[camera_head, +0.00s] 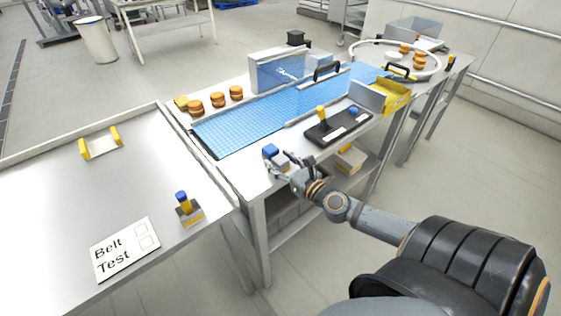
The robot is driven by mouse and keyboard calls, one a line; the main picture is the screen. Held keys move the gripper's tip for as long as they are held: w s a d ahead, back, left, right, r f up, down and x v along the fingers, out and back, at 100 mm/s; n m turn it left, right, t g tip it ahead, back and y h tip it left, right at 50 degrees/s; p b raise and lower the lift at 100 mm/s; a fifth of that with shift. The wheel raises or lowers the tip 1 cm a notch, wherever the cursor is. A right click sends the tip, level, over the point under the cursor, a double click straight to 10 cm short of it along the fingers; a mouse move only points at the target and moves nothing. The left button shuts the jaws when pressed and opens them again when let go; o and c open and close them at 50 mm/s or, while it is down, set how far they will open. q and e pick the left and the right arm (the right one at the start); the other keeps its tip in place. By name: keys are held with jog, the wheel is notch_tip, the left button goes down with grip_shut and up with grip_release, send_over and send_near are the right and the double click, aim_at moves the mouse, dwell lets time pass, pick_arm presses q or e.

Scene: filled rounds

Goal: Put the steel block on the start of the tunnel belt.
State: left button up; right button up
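My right gripper (283,164) is at the near edge of the belt table, right beside a small blue-topped piece (270,151). The fingers are small and overlap that piece, so I cannot tell whether they hold it. My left gripper is out of view.
A black control box (338,128) with a yellow lever and blue knob sits right of the belt. Several orange-brown rounds (217,100) stand along its far side. A yellow bin (396,97) is farther right. The Belt Test card (124,250) lies on the mostly clear left table.

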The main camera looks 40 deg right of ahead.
jog(key=shift+r, duration=0.25)
jog(key=s+p, duration=0.5)
jog(key=s, duration=0.7)
jog(key=shift+d+r, duration=0.2)
jog(key=shift+d, duration=0.25)
